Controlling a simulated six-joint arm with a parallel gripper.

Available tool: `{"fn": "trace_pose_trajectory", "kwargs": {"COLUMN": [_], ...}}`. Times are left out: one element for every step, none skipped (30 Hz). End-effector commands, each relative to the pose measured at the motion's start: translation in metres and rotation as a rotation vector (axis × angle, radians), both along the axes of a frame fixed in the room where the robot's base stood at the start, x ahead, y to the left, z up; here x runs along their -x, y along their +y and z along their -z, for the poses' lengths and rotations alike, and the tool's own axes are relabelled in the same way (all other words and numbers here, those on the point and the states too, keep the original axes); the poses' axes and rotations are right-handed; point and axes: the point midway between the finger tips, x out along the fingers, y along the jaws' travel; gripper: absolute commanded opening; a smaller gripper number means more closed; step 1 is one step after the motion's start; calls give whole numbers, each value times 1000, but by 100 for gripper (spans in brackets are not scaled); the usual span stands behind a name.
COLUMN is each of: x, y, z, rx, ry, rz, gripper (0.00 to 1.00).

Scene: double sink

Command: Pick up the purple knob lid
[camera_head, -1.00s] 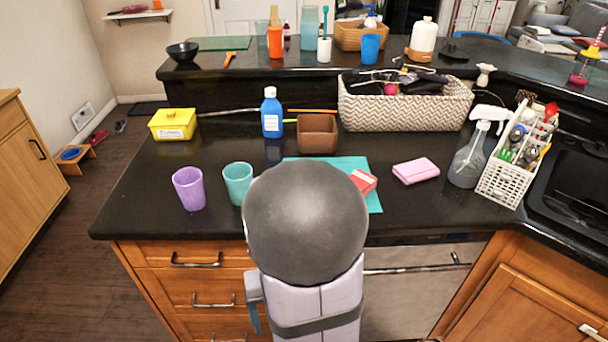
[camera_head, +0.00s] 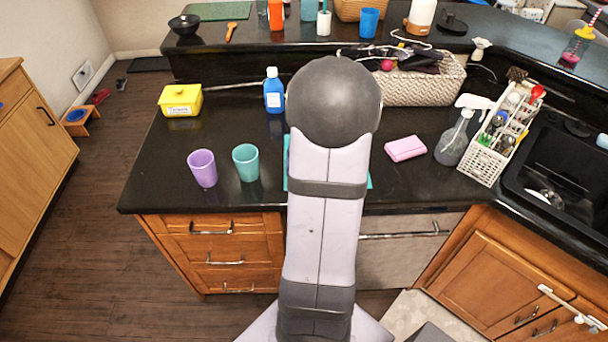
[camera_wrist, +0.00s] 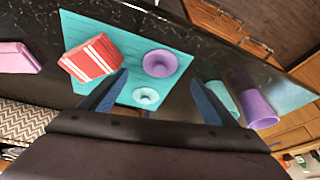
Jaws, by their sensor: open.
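The purple knob lid (camera_wrist: 160,63) is a round disc with a raised knob, lying on a teal mat (camera_wrist: 180,40) in the wrist view. A smaller teal knob lid (camera_wrist: 146,97) lies beside it, nearer the gripper base in the picture. My gripper (camera_wrist: 159,78) is open, with its two blue fingers spread. The purple lid shows between and slightly beyond the fingertips, and nothing is held. In the head view my arm hides both lids, the gripper and most of the mat.
A red and white box (camera_wrist: 92,58) lies on the mat near the left finger. A purple cup (camera_head: 202,168) and a teal cup (camera_head: 246,162) stand left of my arm. A pink item (camera_head: 405,149), a spray bottle (camera_head: 455,137) and a white caddy (camera_head: 502,135) are to the right.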

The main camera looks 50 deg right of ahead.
Motion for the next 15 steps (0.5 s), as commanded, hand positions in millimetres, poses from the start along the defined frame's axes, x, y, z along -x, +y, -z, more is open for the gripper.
{"fn": "trace_pose_trajectory", "kwargs": {"x": [0,0,0,0,0,0,0,0,0,-1,-1,-2,-2,-3,-4], "y": [-1,-2,-2,-2,-1,-1,-1,-1,-1,-1,-1,-1,-2,-2,-2], "z": [0,0,0,0,0,0,0,0,0,1,2,4,6,8,11], "rx": [20,27,34,38,41,42,43,43,43,42,42,40,40,40,40], "ry": [5,8,11,14,15,15,17,17,17,17,17,18,19,19,18], "rz": [-34,-51,-70,-80,-88,-94,-97,-98,-98,-98,-98,-98,-99,-99,-98], "gripper": [82,82,82,82,82,82,82,82,82,82,82,82,82,82,82]}}
